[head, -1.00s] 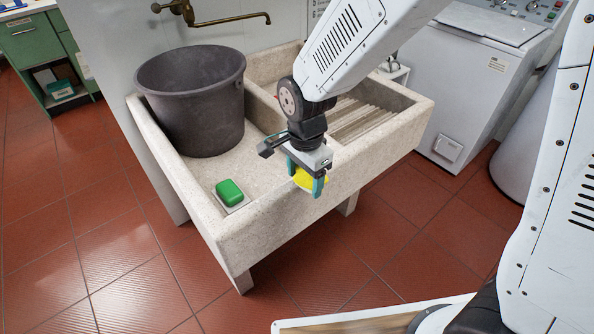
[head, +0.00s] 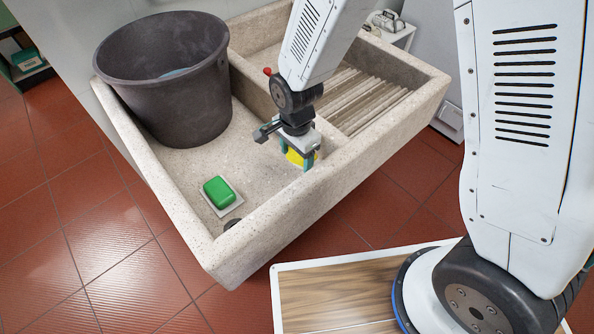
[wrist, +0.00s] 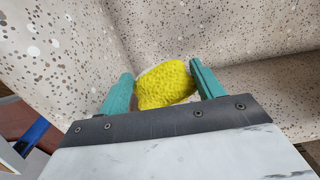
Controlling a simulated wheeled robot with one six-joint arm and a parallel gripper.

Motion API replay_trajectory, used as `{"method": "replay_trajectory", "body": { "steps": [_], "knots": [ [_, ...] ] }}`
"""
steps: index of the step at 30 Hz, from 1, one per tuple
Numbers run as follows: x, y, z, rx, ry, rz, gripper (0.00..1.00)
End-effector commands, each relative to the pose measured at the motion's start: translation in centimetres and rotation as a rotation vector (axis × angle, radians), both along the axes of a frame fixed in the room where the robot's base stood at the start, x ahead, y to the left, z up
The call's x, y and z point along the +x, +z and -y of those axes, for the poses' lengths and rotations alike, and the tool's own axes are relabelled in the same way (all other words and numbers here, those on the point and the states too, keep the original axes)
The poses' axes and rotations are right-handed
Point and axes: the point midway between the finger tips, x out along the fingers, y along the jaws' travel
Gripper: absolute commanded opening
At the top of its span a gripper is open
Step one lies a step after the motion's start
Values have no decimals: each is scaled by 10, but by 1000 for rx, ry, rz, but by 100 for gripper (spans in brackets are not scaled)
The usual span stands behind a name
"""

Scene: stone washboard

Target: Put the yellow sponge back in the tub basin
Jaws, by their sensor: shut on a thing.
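The yellow sponge (head: 294,157) is between the teal fingers of my gripper (head: 296,161), which is shut on it. In the wrist view the sponge (wrist: 165,85) shows between both fingertips (wrist: 163,88), with pale speckled stone around it. The tub basin is the left compartment of the stone washboard (head: 180,165). In the head view my gripper is over the right part of this basin, near the front wall and the divider. I cannot tell whether the sponge touches the basin floor.
A large dark bucket (head: 175,95) stands in the back left of the basin. A green soap bar (head: 219,191) lies on a pale dish at the front left, near a dark round drain (head: 232,224). The ribbed washboard (head: 365,100) is right of the divider. The basin floor between bucket and gripper is clear.

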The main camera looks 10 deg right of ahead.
Motion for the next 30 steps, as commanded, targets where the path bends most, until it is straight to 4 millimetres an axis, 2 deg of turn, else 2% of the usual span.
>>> {"method": "replay_trajectory", "body": {
  "steps": [1, 3, 11, 18, 30],
  "knots": [
    [-1, -13, 0, -2, 0, -5, 45],
    [-1, -26, 1, -2, 0, -3, 45],
    [1, -46, 2, 0, -3, 0, 45],
    [0, -78, 3, -1, -4, -2, 45],
    [1, -84, 2, 1, -4, 1, 45]
  ]
}}
